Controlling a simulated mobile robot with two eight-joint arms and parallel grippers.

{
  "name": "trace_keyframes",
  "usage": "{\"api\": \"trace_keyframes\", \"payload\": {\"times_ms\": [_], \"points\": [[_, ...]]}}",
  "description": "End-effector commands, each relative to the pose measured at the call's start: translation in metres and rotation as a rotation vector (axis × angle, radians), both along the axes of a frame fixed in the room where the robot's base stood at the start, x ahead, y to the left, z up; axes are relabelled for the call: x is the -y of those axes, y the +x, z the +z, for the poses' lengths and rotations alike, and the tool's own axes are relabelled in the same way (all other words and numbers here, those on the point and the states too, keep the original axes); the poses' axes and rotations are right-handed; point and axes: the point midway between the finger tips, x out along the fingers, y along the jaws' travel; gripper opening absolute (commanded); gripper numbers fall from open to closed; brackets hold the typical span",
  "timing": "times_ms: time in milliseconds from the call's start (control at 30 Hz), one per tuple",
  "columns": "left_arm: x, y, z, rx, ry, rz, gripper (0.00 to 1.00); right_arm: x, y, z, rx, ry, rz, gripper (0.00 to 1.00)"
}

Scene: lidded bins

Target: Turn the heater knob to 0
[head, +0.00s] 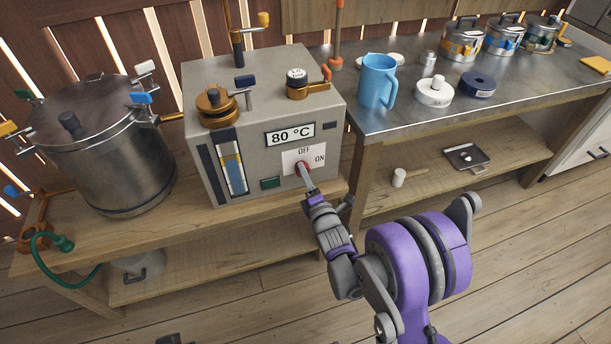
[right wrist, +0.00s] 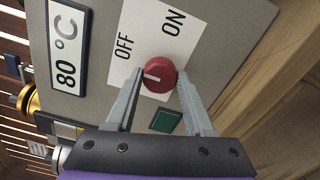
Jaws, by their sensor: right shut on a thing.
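The red heater knob (head: 301,166) sits on a white OFF/ON plate (head: 313,157) on the front of the grey heater box (head: 225,80). The display (head: 289,134) reads 80 °C. My right gripper (head: 306,175) reaches the knob from below right. In the right wrist view, my right gripper (right wrist: 160,76) has one finger on each side of the knob (right wrist: 158,82) and is shut on it. The knob's white line points left in that view, toward the OFF side of the plate. A green rectangle (right wrist: 165,121) lies between the fingers.
A large metal pot (head: 115,150) stands left of the heater on the wooden bench. A metal-topped table to the right holds a blue jug (head: 378,82), a white lidded piece (head: 434,93) and several pots.

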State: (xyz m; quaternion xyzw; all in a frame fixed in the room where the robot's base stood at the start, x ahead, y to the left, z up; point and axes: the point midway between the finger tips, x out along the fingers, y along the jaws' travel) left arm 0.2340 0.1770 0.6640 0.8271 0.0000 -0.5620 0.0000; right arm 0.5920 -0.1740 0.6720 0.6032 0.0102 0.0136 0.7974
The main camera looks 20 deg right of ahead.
Motion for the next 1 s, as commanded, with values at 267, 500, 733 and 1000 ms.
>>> {"api": "trace_keyframes", "payload": {"times_ms": [267, 500, 733, 1000], "points": [[0.000, 0.000, 0.000, 0.000, 0.000, 0.000, 0.00, 0.000, 0.000, 0.000, -0.001, -0.005, 0.000, 0.00], [0.000, 0.000, 0.000, 0.000, 0.000, 0.000, 0.00, 0.000, 0.000, 0.000, -0.001, -0.003, 0.000, 0.83], [0.000, 0.000, 0.000, 0.000, 0.000, 0.000, 0.00, 0.000, 0.000, 0.000, 0.000, -0.002, 0.000, 0.83], [0.000, -0.001, 0.004, 0.001, 0.000, 0.000, 0.00, 0.001, -0.030, 0.001, 0.000, -0.002, 0.000, 0.83]]}}
